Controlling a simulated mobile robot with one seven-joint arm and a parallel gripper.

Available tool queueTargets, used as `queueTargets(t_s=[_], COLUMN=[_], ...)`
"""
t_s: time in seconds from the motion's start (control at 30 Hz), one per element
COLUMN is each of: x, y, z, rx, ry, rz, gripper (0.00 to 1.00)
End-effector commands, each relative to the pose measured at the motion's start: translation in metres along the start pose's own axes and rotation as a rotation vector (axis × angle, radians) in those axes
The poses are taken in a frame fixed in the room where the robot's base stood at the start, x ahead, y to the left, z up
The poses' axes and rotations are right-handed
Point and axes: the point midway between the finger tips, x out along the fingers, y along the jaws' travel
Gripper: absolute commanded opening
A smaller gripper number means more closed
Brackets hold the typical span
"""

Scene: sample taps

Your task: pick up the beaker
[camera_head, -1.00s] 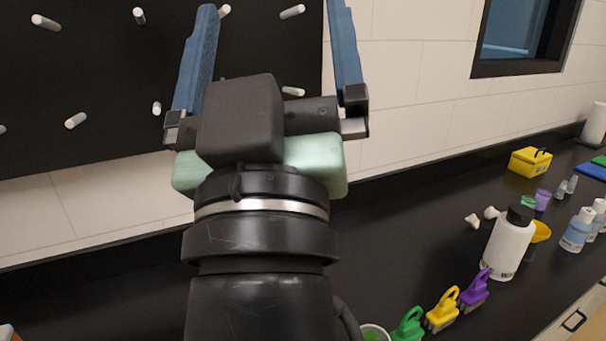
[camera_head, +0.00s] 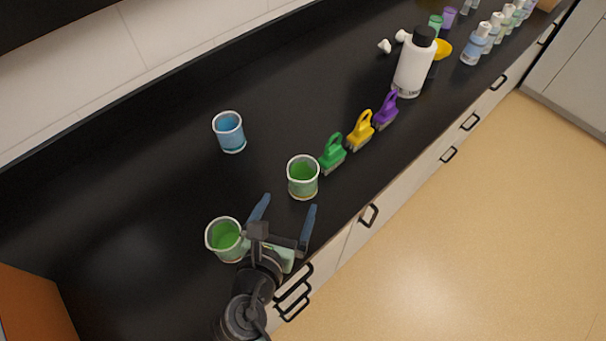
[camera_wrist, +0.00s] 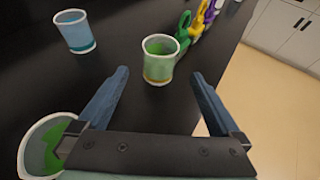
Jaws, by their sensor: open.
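Three beakers stand upright on the black counter. One with green liquid (camera_head: 303,178) is just beyond my fingertips; in the wrist view it also shows (camera_wrist: 159,62), ahead of and between the two fingers. A second green beaker (camera_head: 225,241) stands left of my gripper, and its rim is cut off at the lower left of the wrist view (camera_wrist: 42,150). A beaker with blue liquid (camera_head: 229,133) stands farther back, also in the wrist view (camera_wrist: 75,32). My gripper (camera_head: 287,207) is open, with nothing between its blue fingers.
Green (camera_head: 332,155), yellow (camera_head: 361,131) and purple (camera_head: 387,110) clip-like tools stand in a row beyond the near green beaker. A white bottle with a black cap (camera_head: 414,66) stands farther along. The counter's front edge runs close to my gripper.

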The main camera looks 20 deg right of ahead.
Motion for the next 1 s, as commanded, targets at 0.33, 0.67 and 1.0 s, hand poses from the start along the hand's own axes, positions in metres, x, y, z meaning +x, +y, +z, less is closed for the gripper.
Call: queueTargets(t_s=[0.33,0.67,1.0], x=[0.059,0.084,0.124], y=[0.0,-0.001,-0.001], z=[0.001,0.004,0.006], rx=[0.0,0.003,0.004], ry=[0.0,-0.001,-0.001], rz=[-0.002,-0.001,-0.001], gripper=[1.0,1.0,1.0])
